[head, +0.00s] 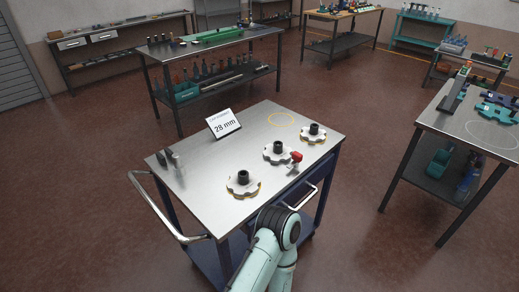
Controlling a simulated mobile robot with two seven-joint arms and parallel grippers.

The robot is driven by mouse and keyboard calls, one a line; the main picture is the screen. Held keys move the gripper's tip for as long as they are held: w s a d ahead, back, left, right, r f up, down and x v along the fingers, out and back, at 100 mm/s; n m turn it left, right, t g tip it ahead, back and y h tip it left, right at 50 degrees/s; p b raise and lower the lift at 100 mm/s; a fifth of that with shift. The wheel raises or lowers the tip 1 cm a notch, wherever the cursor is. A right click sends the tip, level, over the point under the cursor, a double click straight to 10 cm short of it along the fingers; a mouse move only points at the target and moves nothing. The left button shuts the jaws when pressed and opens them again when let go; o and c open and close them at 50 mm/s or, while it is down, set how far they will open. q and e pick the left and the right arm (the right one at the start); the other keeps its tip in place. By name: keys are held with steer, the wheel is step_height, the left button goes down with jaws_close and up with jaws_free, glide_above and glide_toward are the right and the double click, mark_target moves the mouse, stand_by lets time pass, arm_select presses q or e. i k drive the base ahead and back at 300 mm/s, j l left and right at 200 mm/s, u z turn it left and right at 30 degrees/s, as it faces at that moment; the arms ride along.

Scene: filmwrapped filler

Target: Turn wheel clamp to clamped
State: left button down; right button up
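I cannot tell for certain which part is the wheel clamp. A small red part (296,156) stands at the front edge of the steel cart top (212,195), right of the middle lobed disc; its position is too small to read. Three pale lobed discs with black hubs lie along the front of the cart: a left one (243,187), a middle one (277,154) and a right one (312,136). My pale green arm, with a dark joint, comes in from the bottom in front of the cart. Neither of my grippers shows.
A "28 mm" sign (223,123) stands at the cart's back. A push handle (160,215) juts out left. A bench (450,123) stands right, across open floor.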

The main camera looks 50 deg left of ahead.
mark_target(297, 157)
steer(key=i+u, duration=0.15)
steer(key=u, duration=0.25)
steer(key=i+l+u, duration=0.1)
steer(key=u, duration=0.3)
steer(key=i+l+u, duration=0.1)
steer(key=u, duration=0.3)
steer(key=i+l+u, duration=0.2)
steer(key=u, duration=0.2)
